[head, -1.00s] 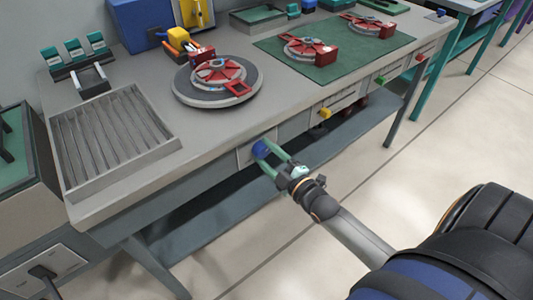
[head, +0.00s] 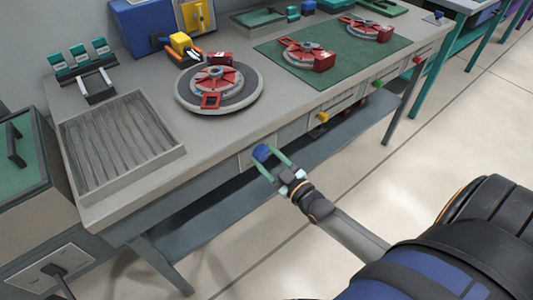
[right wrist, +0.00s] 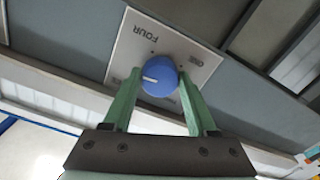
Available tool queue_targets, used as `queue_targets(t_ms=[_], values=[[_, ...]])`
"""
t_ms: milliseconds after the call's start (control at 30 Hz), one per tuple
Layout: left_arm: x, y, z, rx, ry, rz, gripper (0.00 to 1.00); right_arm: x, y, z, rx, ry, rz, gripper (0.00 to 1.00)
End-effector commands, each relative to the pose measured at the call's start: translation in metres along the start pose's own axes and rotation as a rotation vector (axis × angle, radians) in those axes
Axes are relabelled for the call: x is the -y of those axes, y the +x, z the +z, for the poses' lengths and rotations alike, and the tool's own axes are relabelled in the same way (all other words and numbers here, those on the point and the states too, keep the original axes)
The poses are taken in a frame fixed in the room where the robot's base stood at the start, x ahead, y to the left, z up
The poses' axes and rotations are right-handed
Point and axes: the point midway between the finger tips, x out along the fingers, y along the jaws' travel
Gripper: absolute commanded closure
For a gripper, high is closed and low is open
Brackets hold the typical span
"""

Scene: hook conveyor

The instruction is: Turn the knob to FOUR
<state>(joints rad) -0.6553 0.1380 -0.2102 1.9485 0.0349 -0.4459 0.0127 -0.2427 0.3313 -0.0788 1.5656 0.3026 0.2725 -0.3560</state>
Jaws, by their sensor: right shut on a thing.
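The blue knob (head: 261,152) is on the front face of the workbench, below the tabletop edge. In the right wrist view the knob (right wrist: 160,82) sits on a pale plate (right wrist: 127,55) with the label FOUR at its upper left and ONE at its upper right. Another label is partly hidden behind a finger. The knob's white mark points left in that view, not straight at the word FOUR. My right gripper (head: 269,160) has its green fingers shut on the knob, one on each side; they also show in the right wrist view (right wrist: 157,88). My left gripper is not in view.
A round turntable (head: 250,96) with a red and grey assembly stands on the bench above the knob. A grey ribbed tray (head: 130,180) is at the left. Yellow (head: 323,117), green and red knobs sit along the bench front. Open floor lies in front.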

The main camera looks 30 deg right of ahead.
Motion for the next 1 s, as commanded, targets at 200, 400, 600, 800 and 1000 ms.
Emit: queue_targets(t_ms=[200,400,600,800,1000], values=[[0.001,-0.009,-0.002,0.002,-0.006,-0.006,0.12,0.0,0.0,-0.001,0.001,0.205,-0.001,0.98],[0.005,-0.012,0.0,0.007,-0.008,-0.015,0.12,0.0,0.0,-0.001,0.0,0.396,-0.001,0.98],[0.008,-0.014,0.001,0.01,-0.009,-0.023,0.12,0.001,0.0,-0.001,0.001,0.576,-0.001,0.98],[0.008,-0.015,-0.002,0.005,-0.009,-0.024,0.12,0.0,0.0,-0.001,0.0,0.726,-0.001,0.98],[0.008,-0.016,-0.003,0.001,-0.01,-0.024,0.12,0.001,0.0,0.0,0.001,0.83,-0.001,0.98]])
